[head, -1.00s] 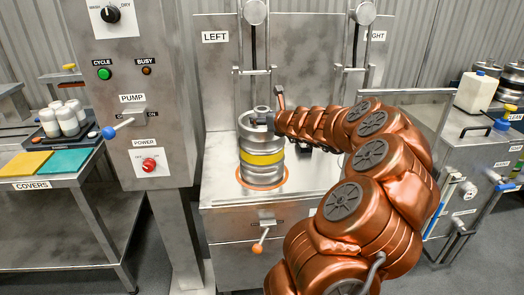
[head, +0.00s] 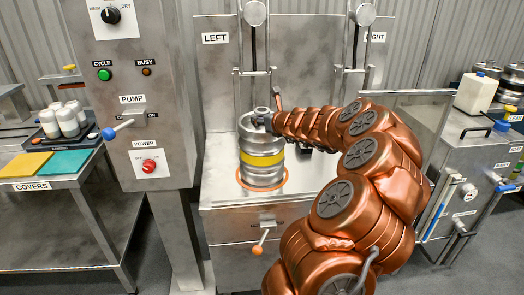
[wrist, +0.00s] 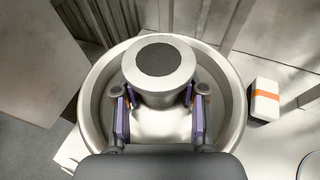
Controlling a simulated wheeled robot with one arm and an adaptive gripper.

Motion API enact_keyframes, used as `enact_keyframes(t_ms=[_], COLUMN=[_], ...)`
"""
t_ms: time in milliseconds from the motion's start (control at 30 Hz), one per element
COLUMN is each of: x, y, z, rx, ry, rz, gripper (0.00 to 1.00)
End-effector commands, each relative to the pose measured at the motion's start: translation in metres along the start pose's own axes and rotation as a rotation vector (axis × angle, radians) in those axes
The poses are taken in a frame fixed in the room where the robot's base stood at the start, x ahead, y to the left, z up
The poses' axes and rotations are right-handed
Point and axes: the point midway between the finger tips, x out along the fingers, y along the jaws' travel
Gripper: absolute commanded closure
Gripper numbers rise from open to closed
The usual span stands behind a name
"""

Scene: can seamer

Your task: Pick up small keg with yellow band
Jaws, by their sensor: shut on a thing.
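The small keg with a yellow band (head: 261,158) stands upright inside the orange ring on the left station of the steel bench. In the wrist view, the keg's top (wrist: 158,60) shows a round neck with a dark grey disc, inside a wide raised rim. My gripper (wrist: 158,105) has its two purple-padded fingers on either side of that neck and is shut on it. In the head view my gripper (head: 266,118) is at the keg's top, reaching in from the right. The keg's base looks to be at or just above the bench; I cannot tell which.
A steel control cabinet (head: 145,100) stands close to the left of the keg. Uprights and a back panel labelled LEFT (head: 215,38) are behind it. An orange-knobbed lever (head: 259,243) sticks out below. A covers table (head: 60,182) is far left.

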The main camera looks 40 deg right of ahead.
Motion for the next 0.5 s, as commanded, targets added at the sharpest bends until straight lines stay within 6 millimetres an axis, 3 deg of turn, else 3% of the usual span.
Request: enact_keyframes(t_ms=[133, 500], x=[0.0001, -0.0002], y=[0.0004, 0.0004], z=[0.0, 0.001], rx=[0.0, 0.0], ry=[0.0, -0.001], rz=[0.001, 0.001], gripper=[1.0, 1.0])
